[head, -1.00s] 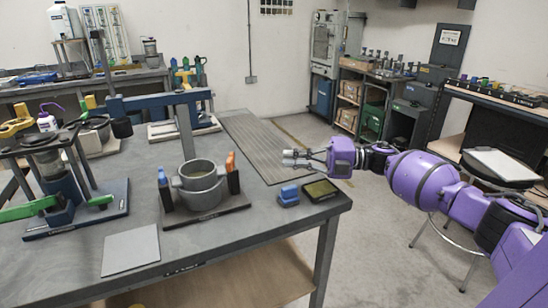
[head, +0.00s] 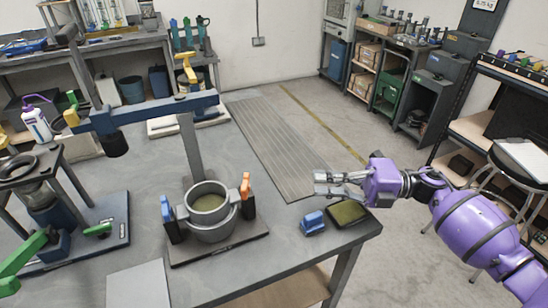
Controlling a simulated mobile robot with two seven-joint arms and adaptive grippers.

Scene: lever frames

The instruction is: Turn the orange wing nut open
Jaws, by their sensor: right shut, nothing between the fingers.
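In the head view, an orange wing nut (head: 245,186) tops the dark right-hand post of a stand that holds a grey round pot (head: 209,206). A blue wing nut (head: 165,206) tops the left-hand post. My right gripper (head: 318,184) is shut and empty. It is to the right of the orange wing nut, apart from it, and shows above the table's right edge beside the blue block. My left gripper is not in view.
A small blue block (head: 312,222) and a dark tray with a green pad (head: 347,214) lie near the table's right corner. A blue beam (head: 160,110) on a grey post stands behind the pot. A grey plate (head: 140,286) lies in front.

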